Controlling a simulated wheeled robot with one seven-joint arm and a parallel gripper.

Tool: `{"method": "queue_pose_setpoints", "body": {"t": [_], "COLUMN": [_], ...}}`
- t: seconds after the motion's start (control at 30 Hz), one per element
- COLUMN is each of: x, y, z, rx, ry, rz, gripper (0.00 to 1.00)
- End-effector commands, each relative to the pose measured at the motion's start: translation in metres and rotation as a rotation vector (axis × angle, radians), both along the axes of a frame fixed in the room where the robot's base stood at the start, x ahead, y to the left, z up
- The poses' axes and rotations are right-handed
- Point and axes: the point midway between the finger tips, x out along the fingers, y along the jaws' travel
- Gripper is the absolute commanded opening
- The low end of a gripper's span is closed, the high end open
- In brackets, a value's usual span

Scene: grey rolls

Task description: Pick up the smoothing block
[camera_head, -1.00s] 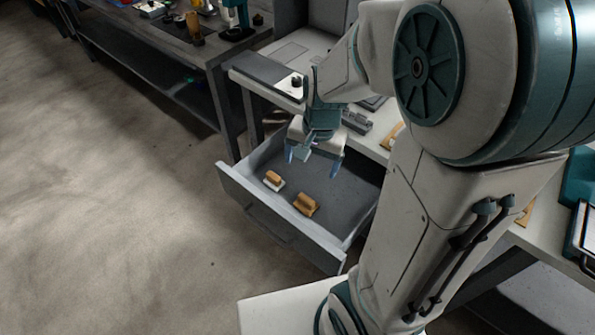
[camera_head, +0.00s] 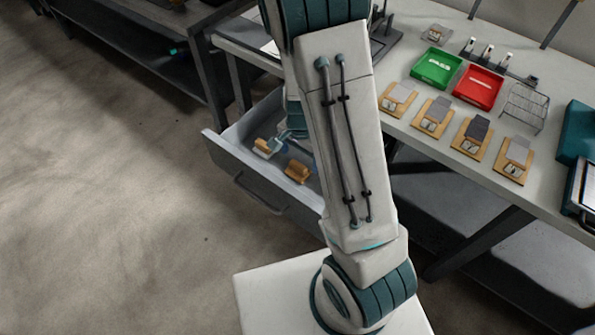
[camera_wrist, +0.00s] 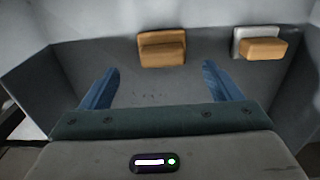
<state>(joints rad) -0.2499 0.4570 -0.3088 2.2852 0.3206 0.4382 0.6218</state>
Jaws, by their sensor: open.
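Two handled blocks lie apart on the floor of the open drawer (camera_head: 240,172). One has a wooden handle on a white base, the white-based block (camera_head: 266,146); the other, the brown block (camera_head: 298,171), is wooden with a brown base. I cannot tell which of them is the smoothing block. In the wrist view my gripper (camera_wrist: 160,82) is open and empty, its blue fingers apart. The brown block (camera_wrist: 162,49) lies beyond the fingertips, roughly centred between them. The white-based block (camera_wrist: 260,45) lies to the right. In the head view my arm hides most of the gripper.
The drawer walls stand close around the gripper. On the worktop (camera_head: 405,130) are a green tray (camera_head: 437,66), a red tray (camera_head: 478,86), a wire rack (camera_head: 525,106) and several wooden boards with grey pieces. The floor (camera_head: 110,220) at left is clear.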

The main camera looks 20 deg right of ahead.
Motion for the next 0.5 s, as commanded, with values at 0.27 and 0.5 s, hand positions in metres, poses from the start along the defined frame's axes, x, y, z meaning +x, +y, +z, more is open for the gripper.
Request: {"method": "queue_pose_setpoints", "body": {"t": [0.27,0.5], "x": [-0.001,0.0], "y": [0.005,0.006], "z": [-0.031,-0.055], "rx": [0.0,0.001], "ry": [0.005,0.002], "rz": [-0.001,-0.001], "gripper": [0.85,0.85]}}
